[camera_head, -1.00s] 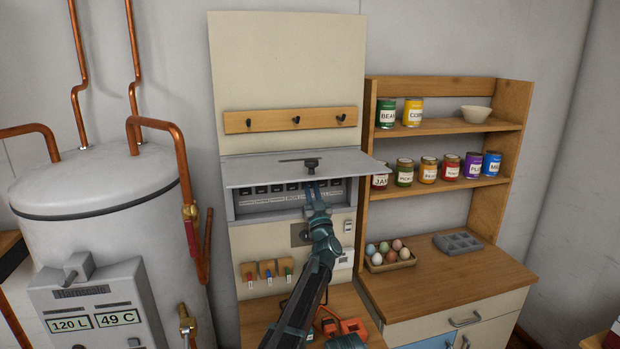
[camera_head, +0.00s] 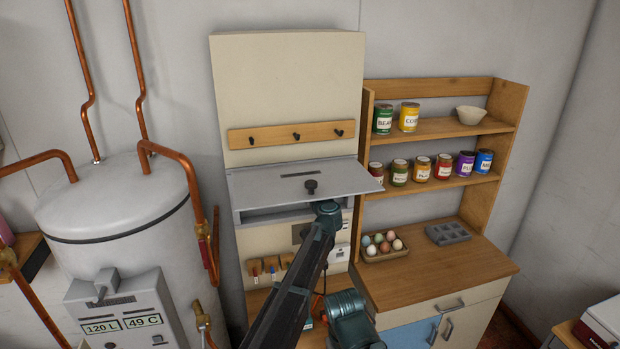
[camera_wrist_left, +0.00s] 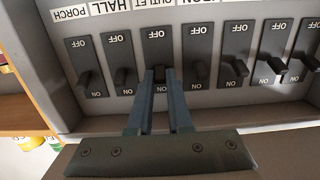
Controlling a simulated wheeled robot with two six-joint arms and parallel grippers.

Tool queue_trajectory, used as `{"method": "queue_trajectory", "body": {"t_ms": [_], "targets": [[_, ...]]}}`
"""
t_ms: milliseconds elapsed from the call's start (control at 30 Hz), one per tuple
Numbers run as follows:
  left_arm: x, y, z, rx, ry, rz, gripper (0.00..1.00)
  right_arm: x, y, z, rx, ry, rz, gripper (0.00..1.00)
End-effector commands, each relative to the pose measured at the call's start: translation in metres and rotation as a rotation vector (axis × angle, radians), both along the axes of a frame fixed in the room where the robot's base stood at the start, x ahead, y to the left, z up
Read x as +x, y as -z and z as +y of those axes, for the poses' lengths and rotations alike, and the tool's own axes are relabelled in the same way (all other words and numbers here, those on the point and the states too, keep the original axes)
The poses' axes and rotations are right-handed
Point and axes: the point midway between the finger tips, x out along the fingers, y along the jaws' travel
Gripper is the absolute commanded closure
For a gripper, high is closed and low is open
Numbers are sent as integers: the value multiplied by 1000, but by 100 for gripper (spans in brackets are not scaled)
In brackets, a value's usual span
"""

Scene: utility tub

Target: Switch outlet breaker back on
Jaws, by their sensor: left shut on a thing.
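In the left wrist view, a row of dark breakers shows upside down. My left gripper (camera_wrist_left: 160,75) is shut on the small dark lever of the third breaker from the left, the outlet breaker (camera_wrist_left: 158,45), under the label OUTLET. OFF is at the picture's top, ON at its bottom. The fingers partly hide this lever, so I cannot tell its position. My right gripper is not in view.
A wooden hook rail (camera_head: 292,134) is above the cover. A water tank (camera_head: 120,215) with copper pipes stands at left. A wooden shelf with jars, an egg tray (camera_head: 382,246) and a counter (camera_head: 430,275) are at right. Neighbouring breaker levers (camera_wrist_left: 200,70) are close beside my fingers.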

Motion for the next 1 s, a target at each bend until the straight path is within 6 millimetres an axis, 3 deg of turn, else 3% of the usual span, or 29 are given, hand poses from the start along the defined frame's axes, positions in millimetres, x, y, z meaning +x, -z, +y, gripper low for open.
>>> {"method": "queue_trajectory", "body": {"t_ms": [567, 600, 733, 1000], "targets": [[1, 0, 0, -8, 0, 24, 100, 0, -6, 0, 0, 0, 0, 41], [1, 0, 0, -8, 0, 24, 75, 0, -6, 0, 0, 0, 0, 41], [1, 0, 0, -8, 0, 24, 52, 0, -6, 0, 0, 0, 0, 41], [0, -1, 0, -8, 0, 24, 52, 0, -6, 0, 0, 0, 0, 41]]}}
